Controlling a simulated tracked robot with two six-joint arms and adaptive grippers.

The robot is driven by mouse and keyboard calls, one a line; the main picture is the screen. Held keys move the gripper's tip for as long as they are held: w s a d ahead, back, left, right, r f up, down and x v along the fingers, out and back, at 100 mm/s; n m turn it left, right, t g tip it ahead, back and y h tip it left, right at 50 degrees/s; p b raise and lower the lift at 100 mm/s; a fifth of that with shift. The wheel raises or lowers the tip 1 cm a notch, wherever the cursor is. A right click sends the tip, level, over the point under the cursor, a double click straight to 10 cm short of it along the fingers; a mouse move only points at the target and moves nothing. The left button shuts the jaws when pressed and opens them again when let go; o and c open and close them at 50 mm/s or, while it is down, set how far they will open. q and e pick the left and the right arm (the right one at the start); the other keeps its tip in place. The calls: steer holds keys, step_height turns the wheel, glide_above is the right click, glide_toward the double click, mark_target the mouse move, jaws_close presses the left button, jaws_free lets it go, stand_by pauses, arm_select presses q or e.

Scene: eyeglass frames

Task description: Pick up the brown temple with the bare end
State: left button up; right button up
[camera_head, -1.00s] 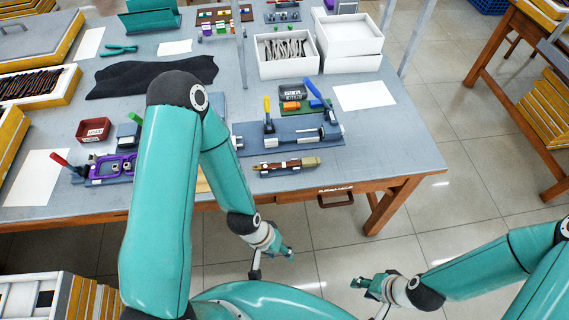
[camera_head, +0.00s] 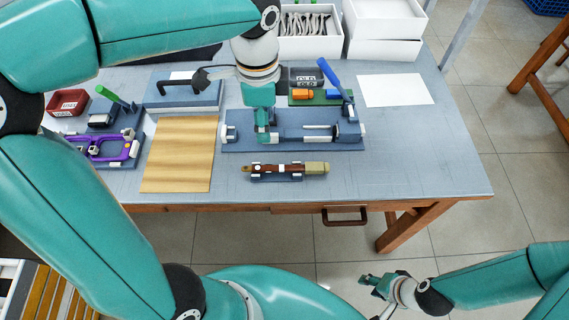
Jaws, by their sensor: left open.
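A brown temple (camera_head: 270,168) lies lengthwise in a small dark blue holder (camera_head: 275,178) near the table's front edge. White pieces sit along it, and its right part ends in a wider khaki section (camera_head: 317,168). I cannot tell which end is bare. My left gripper (camera_head: 264,135) points down over the left part of the blue clamp fixture (camera_head: 290,145), behind and slightly left of the brown temple, and is apart from it. It is open and holds nothing visible. My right gripper (camera_head: 370,282) is in front of the table, away from it; its opening is unclear.
A wooden board (camera_head: 180,155) lies left of the holder. A purple frame (camera_head: 100,148) sits in a fixture further left. The clamp fixture's blue lever (camera_head: 333,78) stands tilted. A white tray (camera_head: 310,48) holds grey pieces. The table right of the holder is clear.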

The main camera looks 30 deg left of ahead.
arm_select(q)
steer(key=b, duration=0.1)
glide_above(268, 167)
steer(key=f, duration=1.1)
steer(key=shift+s, duration=0.4)
steer(key=shift+w+d+f+b, duration=0.1)
steer(key=shift+w+f+b, duration=0.1)
steer(key=shift+f, duration=1.15)
steer(key=shift+w+f+b, duration=0.1)
steer(key=shift+w+f, duration=0.05)
steer(key=shift+f, duration=1.15)
jaws_close()
